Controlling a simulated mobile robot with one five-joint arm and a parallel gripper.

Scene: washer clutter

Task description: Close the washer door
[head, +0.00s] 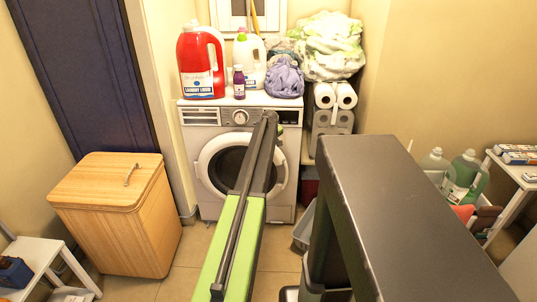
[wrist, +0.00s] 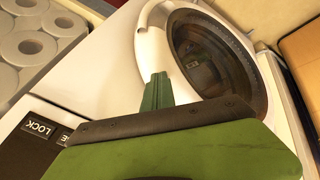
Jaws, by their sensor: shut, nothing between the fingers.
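The white washer (head: 214,122) stands against the back wall in the head view. Its round door (head: 207,158) has a wide white ring and dark glass, and my arm crosses in front of its right part. The door (wrist: 152,45) also shows large in the wrist view, at the upper middle. I cannot tell for sure whether it stands slightly ajar. My gripper (wrist: 157,92) is shut and empty, with its green tip beside the door's ring; touching or apart is unclear. In the head view my gripper is mostly hidden behind my arm.
A red detergent jug (head: 201,62), a purple bottle (head: 239,82) and laundry bags (head: 284,78) stand on the washer. A wooden hamper (head: 115,210) is at the left. Paper rolls (head: 335,95) and green bottles (head: 466,175) are at the right. Some tiled floor lies clear before the washer.

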